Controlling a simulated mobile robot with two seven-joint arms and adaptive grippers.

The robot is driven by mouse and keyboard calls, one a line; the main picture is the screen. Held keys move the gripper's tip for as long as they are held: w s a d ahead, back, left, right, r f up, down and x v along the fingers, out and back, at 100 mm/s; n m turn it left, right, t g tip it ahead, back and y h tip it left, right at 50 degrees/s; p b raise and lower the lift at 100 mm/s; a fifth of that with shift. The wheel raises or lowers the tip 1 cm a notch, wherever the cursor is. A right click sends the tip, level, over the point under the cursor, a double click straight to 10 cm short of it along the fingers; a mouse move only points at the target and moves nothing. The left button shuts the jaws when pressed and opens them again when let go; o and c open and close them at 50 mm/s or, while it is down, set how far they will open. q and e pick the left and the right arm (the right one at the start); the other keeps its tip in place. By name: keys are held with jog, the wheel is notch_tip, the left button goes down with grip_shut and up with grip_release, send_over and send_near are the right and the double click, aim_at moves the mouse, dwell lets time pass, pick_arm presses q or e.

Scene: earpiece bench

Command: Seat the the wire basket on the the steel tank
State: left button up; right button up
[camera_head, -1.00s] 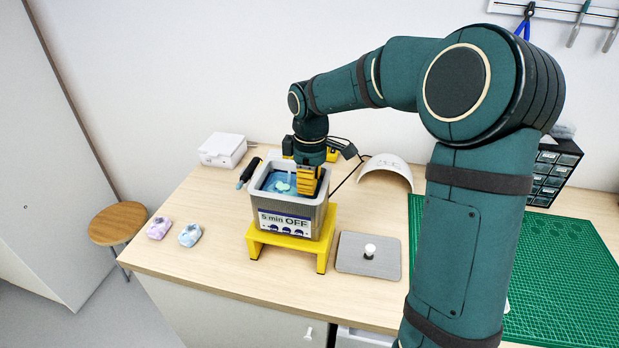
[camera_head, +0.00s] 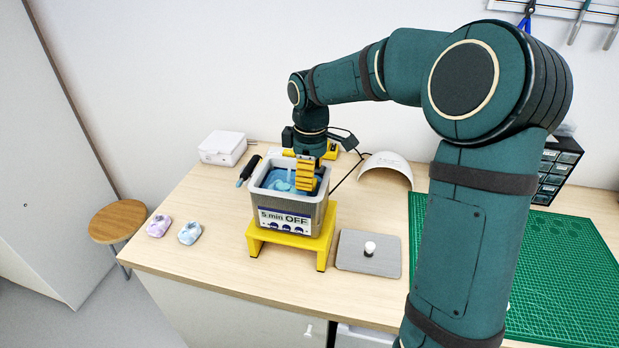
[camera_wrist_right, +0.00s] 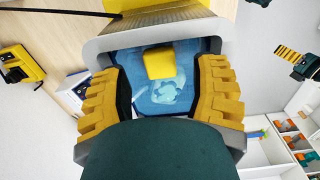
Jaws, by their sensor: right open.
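The steel tank (camera_head: 290,217) stands on a yellow stand, with blue liquid inside and a "5 min OFF" label on its front. My right gripper (camera_head: 307,178) points down over the tank's right part. In the right wrist view its yellow ridged fingers are apart, either side of a yellow block (camera_wrist_right: 158,63) with clear gaps. The block looks like the wire basket's grip, inside the tank's rim; the basket's mesh is not clearly visible. A gripper with yellow ridged fingers, apparently my left (camera_wrist_right: 296,62), shows at the right of the wrist view.
A grey plate with a white knob (camera_head: 369,252) lies right of the yellow stand (camera_head: 286,243). Two small pastel pieces (camera_head: 174,229) lie to the left. A white box (camera_head: 222,148), a dark-handled tool (camera_head: 248,171) and a white dome (camera_head: 386,169) are nearby. A green mat (camera_head: 560,270) lies right.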

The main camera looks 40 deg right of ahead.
notch_tip(320, 180, up, 10)
jog(key=shift+r, duration=0.25)
